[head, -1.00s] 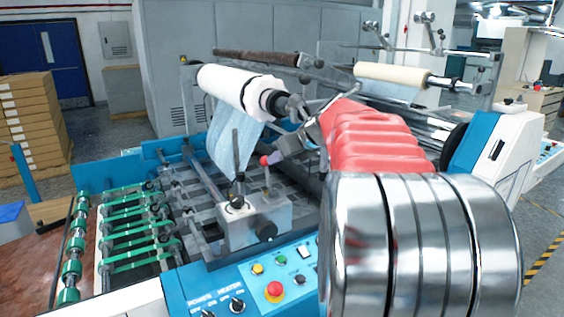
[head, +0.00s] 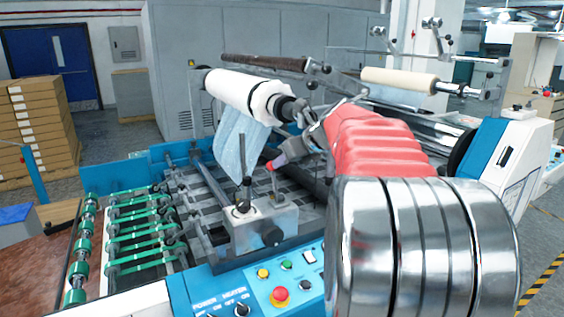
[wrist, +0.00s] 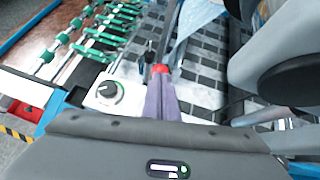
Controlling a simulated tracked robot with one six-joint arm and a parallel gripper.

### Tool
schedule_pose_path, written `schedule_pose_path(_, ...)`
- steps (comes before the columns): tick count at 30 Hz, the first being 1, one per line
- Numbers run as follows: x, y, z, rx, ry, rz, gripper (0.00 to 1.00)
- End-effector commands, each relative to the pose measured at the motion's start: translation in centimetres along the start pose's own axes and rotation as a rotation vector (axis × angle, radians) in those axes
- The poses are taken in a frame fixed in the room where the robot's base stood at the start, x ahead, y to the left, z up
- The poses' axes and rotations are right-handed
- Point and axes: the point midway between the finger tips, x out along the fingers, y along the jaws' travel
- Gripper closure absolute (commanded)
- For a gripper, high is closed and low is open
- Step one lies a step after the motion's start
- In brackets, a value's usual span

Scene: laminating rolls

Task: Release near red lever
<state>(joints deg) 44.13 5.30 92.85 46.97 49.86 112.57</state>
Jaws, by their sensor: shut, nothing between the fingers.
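The red lever is a thin upright rod with a red knob (head: 269,166) on a grey metal block (head: 262,229) of the laminating machine. My gripper (head: 279,160) reaches in from the upper right, its shut fingertips at the knob. In the wrist view, the grey-purple fingers (wrist: 161,82) lie together and the red knob (wrist: 160,68) shows right at their tips. Whether they touch it I cannot tell. Nothing shows held between the fingers. The fingers hide part of the lever in the wrist view.
A white film roll (head: 248,94) with a hanging blue-white sheet (head: 238,143) is just behind. A second dark-knobbed lever (head: 243,180) stands beside the red one. The control panel (head: 262,283) is in front, green rollers (head: 140,232) to the left.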

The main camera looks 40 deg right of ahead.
Motion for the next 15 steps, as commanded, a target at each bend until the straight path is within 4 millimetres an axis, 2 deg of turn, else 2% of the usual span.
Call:
schedule_pose_path(7,-2.3,0.1,-0.8,-0.003,-0.002,0.000,1.00)
schedule_pose_path(15,-6.8,-0.2,0.8,-0.005,-0.004,-0.001,1.00)
